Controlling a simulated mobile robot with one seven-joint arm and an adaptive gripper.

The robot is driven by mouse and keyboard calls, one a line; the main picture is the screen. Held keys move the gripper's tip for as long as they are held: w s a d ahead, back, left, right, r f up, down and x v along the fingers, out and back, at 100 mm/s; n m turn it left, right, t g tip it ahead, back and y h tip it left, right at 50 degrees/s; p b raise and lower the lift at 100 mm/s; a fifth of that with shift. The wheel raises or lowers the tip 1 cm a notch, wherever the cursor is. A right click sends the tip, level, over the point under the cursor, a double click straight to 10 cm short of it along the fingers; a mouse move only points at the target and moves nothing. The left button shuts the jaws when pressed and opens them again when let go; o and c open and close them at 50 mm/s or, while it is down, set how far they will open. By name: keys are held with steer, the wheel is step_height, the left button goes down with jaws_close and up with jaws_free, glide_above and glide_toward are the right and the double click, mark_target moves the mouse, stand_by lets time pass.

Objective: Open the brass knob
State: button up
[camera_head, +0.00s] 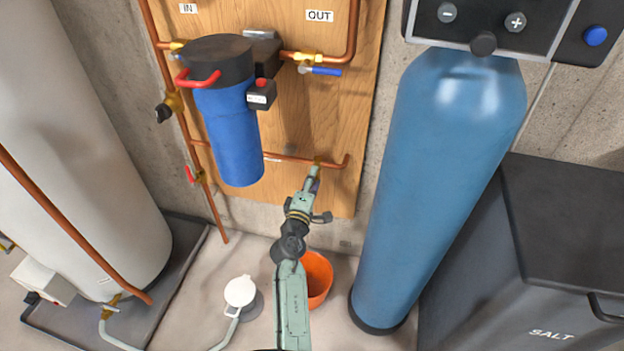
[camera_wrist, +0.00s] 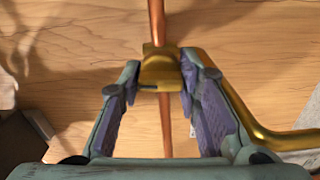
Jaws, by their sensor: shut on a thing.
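The brass knob (camera_wrist: 160,72) sits on a copper pipe against the wooden board, between my fingertips in the wrist view. Its brass also shows in the head view (camera_head: 320,160), small and partly covered by my gripper (camera_head: 314,180). My gripper (camera_wrist: 161,82) is shut on the knob, one purple-padded finger on each side. A bent brass tube (camera_wrist: 268,134) comes out to the right, passing behind the right finger. How far the knob is turned cannot be told.
A blue filter housing (camera_head: 232,135) hangs left of my gripper. A tall blue tank (camera_head: 440,175) stands close on the right. An orange bucket (camera_head: 319,275) and a white-lidded container (camera_head: 240,291) are on the floor below. A black salt bin (camera_head: 560,220) is far right.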

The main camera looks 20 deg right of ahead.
steer(key=shift+f, duration=0.1)
steer(key=o, duration=1.1)
steer(key=shift+v, duration=4.05)
